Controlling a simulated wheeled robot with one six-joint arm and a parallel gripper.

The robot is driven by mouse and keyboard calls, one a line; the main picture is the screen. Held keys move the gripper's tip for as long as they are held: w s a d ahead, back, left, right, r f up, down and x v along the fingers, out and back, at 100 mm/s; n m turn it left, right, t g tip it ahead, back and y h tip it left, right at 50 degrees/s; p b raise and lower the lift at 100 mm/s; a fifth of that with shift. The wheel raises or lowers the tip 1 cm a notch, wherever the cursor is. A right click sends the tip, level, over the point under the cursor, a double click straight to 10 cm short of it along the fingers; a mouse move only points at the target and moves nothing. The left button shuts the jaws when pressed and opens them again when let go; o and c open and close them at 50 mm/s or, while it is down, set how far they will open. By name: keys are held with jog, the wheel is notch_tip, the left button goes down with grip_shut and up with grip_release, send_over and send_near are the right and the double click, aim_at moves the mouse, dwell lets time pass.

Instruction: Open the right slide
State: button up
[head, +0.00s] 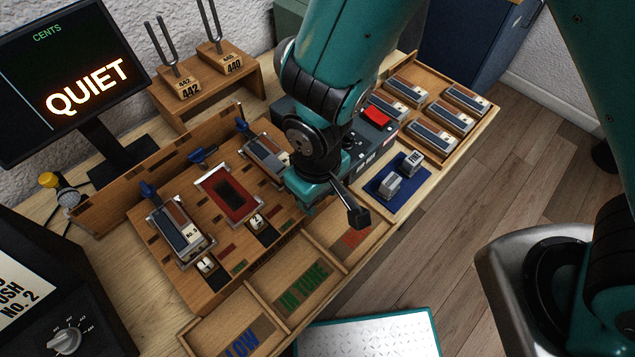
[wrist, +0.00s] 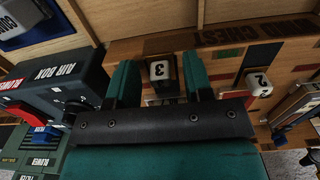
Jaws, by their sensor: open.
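The wooden wind chest (head: 190,272) lies on the bench, with white numbered knobs along its front edge. Knob 1 (head: 206,264) and knob 2 (head: 257,221) show in the head view; the rightmost knob is hidden there behind my gripper (head: 303,207). In the wrist view, the white knob marked 3 (wrist: 161,72) sits between the two teal fingers of my gripper (wrist: 158,75). The fingers are open, with visible gaps on both sides of the knob. Knob 2 (wrist: 259,82) is outside the fingers, to the right in that view.
A grey air box (wrist: 60,80) with a red button stands close beside my gripper. A divided tray (head: 247,291) lies in front of the chest. A blue mat (head: 372,188) with metal blocks is to the right. A reed case (head: 463,131) stands beyond.

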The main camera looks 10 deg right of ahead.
notch_tip(320, 180, up, 17)
jog(key=shift+r+b, duration=0.2)
jog(key=shift+b, duration=0.15)
dwell(0.4)
jog(key=s+d+r+y, duration=0.2)
jog(key=s+d+r, duration=0.1)
jog(key=d, duration=0.2)
jog(key=s+d+r+y, duration=0.2)
jog(key=s+d+r, duration=0.1)
jog(key=d, duration=0.3)
jog(key=shift+d+r+m, duration=0.25)
jog(key=shift+r+m, duration=0.05)
jog(key=shift+r, duration=0.2)
dwell(0.6)
